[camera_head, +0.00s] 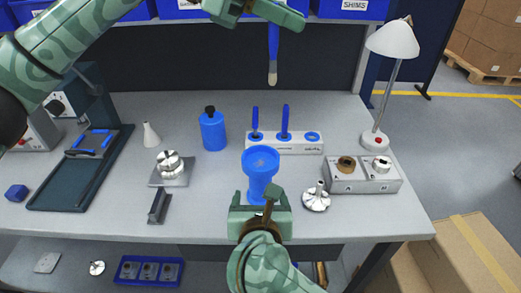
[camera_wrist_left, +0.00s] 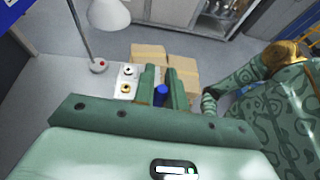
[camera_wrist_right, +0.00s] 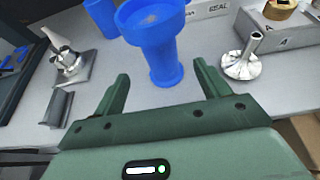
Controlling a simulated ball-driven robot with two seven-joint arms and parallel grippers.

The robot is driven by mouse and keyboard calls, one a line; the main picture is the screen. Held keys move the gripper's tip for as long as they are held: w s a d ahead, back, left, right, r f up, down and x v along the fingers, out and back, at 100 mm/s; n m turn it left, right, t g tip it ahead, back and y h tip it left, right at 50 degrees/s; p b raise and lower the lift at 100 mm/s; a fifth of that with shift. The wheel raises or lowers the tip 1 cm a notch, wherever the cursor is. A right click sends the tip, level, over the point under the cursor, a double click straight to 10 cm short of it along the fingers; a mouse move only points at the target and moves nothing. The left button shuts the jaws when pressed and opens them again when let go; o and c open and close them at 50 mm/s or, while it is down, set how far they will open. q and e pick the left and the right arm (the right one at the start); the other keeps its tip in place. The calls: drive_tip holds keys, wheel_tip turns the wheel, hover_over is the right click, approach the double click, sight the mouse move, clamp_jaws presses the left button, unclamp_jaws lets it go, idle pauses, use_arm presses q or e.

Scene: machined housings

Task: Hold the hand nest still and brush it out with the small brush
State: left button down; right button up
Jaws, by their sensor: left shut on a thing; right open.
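The hand nest is a blue cup on a stem and round foot (camera_head: 260,162), upright on the bench. In the right wrist view the nest (camera_wrist_right: 160,45) shows pale specks inside its cup. My right gripper (camera_head: 262,208) is open at the near side of the nest, its fingers spread to either side of the foot, apart from it. My left gripper (camera_head: 270,12) is shut on the small brush (camera_head: 273,50), high above the back of the bench, bristles pointing down. The brush's blue handle (camera_wrist_left: 161,95) shows between the fingers in the left wrist view.
Behind the nest stand a grey holder (camera_head: 300,147) with blue tools and a blue bottle (camera_head: 212,130). A silver flanged part (camera_head: 316,198) is close on the right, by a grey block with rings (camera_head: 360,178). A lamp (camera_head: 390,45) stands at the back right.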

sight(261, 180)
drive_tip(key=x, duration=0.9)
drive_tip(key=shift+w, duration=0.15)
drive_tip(key=c, duration=1.1)
